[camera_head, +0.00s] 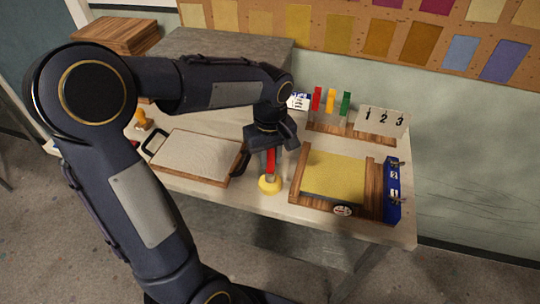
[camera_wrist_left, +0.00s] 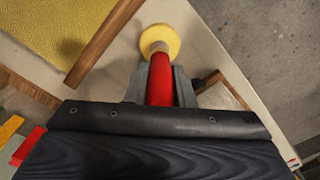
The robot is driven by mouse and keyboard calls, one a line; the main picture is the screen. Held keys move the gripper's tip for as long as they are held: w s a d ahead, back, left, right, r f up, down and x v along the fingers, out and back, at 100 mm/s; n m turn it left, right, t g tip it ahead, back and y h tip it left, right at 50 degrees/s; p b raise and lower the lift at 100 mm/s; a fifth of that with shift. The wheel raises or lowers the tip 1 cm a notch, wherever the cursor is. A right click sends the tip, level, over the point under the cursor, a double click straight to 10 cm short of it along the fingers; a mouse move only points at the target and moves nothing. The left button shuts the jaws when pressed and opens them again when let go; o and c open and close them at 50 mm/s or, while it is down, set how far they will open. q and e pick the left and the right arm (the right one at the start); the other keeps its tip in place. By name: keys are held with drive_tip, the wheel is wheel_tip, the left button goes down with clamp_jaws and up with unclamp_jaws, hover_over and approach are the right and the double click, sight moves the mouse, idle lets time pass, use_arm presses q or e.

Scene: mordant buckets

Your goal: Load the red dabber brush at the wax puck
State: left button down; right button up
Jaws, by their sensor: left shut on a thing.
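My left gripper (camera_head: 268,157) is shut on the red dabber brush (camera_head: 270,161) and holds it roughly upright near the table's front edge. In the left wrist view the brush's red handle (camera_wrist_left: 160,80) stands between the fingers. A round yellow disc, which looks like the wax puck (camera_head: 270,186), lies at the brush's lower end; it also shows in the left wrist view (camera_wrist_left: 172,36). The brush's pale lower end lies over the disc; I cannot tell whether they touch. My right gripper is not in view.
A wood-framed pale panel (camera_head: 190,155) lies left of the gripper. A wood-framed yellow panel (camera_head: 335,175) lies right of it, with a blue block (camera_head: 392,190) beyond.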

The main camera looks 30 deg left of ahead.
use_arm(q)
drive_tip(key=shift+f+b, duration=0.35)
drive_tip(key=shift+f, duration=0.25)
idle(1.1)
drive_tip(key=shift+r, duration=0.1)
wheel_tip(320, 180, up, 7)
drive_tip(key=p, duration=0.5)
drive_tip(key=shift+p, duration=0.4)
idle(0.5)
